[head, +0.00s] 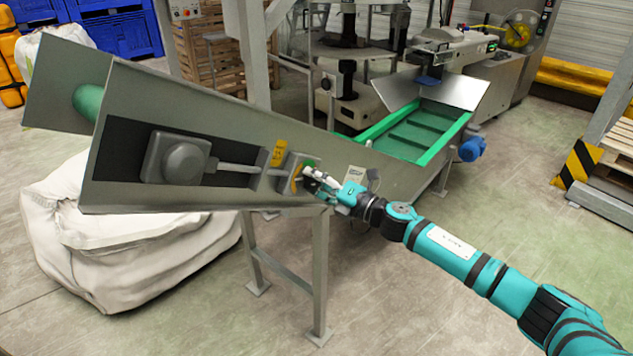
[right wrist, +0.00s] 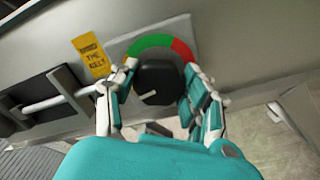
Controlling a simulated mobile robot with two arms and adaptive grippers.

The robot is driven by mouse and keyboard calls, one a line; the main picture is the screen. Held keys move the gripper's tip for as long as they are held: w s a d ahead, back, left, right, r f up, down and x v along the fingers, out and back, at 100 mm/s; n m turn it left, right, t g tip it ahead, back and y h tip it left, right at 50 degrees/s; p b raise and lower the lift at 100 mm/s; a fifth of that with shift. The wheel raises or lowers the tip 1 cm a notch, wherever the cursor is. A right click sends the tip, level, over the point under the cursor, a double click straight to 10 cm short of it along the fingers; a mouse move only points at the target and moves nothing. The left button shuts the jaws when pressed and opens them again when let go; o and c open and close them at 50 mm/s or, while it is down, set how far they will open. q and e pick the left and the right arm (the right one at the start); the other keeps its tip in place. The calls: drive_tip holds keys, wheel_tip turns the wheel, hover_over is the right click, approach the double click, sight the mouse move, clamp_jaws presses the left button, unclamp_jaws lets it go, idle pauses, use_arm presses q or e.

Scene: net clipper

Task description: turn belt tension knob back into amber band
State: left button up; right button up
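The belt tension knob (right wrist: 155,82) is a dark round knob on a grey plate on the conveyor's side. In the right wrist view its pale pointer mark faces down and to the left. A coloured arc (right wrist: 150,52) curves over it, green on top and red at right; the left finger hides its left part. In the head view an amber band (head: 297,184) shows on the plate's left side. My right gripper (head: 314,178) has its fingers either side of the knob, also in the right wrist view (right wrist: 160,85); whether both touch is unclear. My left gripper is out of view.
A yellow label (right wrist: 91,56) sits left of the dial. Left of it a tension rod (head: 235,167) runs to a bearing block (head: 177,158). A white bulk bag (head: 100,250) stands under the conveyor frame. The floor in front is clear.

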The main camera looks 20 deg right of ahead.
drive_tip(key=o, duration=0.5)
drive_tip(key=v, duration=1.2)
drive_tip(key=shift+s+f, duration=0.1)
